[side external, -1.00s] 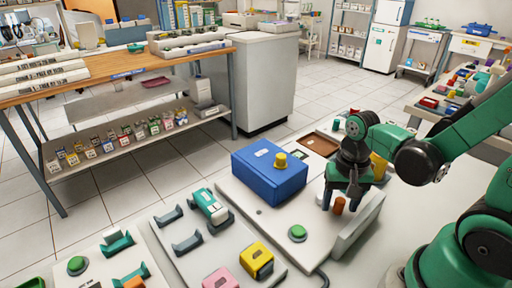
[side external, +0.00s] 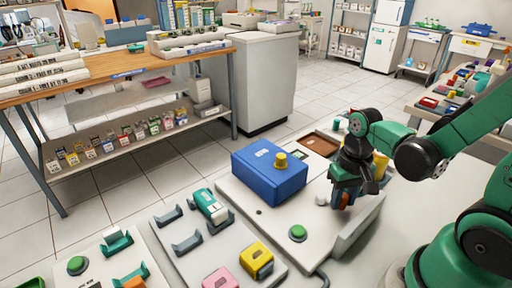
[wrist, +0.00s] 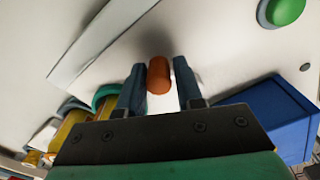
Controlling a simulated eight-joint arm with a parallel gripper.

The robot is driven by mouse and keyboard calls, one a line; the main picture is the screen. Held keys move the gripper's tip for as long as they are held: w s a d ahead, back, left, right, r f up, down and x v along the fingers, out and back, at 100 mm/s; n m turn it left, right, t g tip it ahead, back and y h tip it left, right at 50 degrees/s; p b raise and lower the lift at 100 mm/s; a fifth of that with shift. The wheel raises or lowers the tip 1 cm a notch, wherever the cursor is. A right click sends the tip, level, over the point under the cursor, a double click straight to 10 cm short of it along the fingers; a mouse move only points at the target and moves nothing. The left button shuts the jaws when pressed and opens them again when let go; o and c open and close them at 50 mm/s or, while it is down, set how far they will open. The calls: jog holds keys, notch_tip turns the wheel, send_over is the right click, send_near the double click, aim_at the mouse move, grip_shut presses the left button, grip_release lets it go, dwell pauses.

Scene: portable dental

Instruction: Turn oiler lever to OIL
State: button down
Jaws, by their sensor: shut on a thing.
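An orange-brown knob, which looks like the oiler lever (wrist: 159,75), stands at the right end of the white unit (side external: 262,216). My gripper (side external: 343,201) is low over that end of the unit, with its fingers on either side of the knob. In the wrist view my gripper (wrist: 158,88) has the knob between its two dark fingertips, and it is shut on it. In the side view the fingers hide most of the knob. A small white round part (side external: 322,200) shows just left of the fingers. I cannot make out any OIL marking.
A green button (side external: 298,233) is in front. Yellow cylinders (wrist: 70,128) stand close beside my gripper. A brown tray (side external: 321,144) lies behind.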

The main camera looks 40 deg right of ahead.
jog(key=n, duration=0.1)
jog(key=d+n, duration=0.1)
jog(key=n, duration=0.1)
jog(key=shift+w+d+n, duration=0.2)
jog(key=shift+w+n, duration=0.1)
jog(key=shift+w, duration=0.1)
jog(key=shift+w+d+n, duration=0.2)
jog(key=shift+n, duration=0.6)
jog(key=shift+w+d+n, duration=0.15)
jog(key=shift+w+n, duration=0.05)
jog(key=shift+n, duration=0.6)
jog(key=c, duration=0.6)
grip_release()
jog(key=shift+c, duration=0.2)
jog(key=shift+r, duration=0.1)
jog(key=shift+r, duration=2.75)
jog(key=w+a+r+m+t, duration=0.1)
jog(key=w+a+r+t, duration=0.3)
jog(key=a+t, duration=0.3)
jog(key=shift+a+r, duration=0.45)
jog(key=shift+r, duration=0.1)
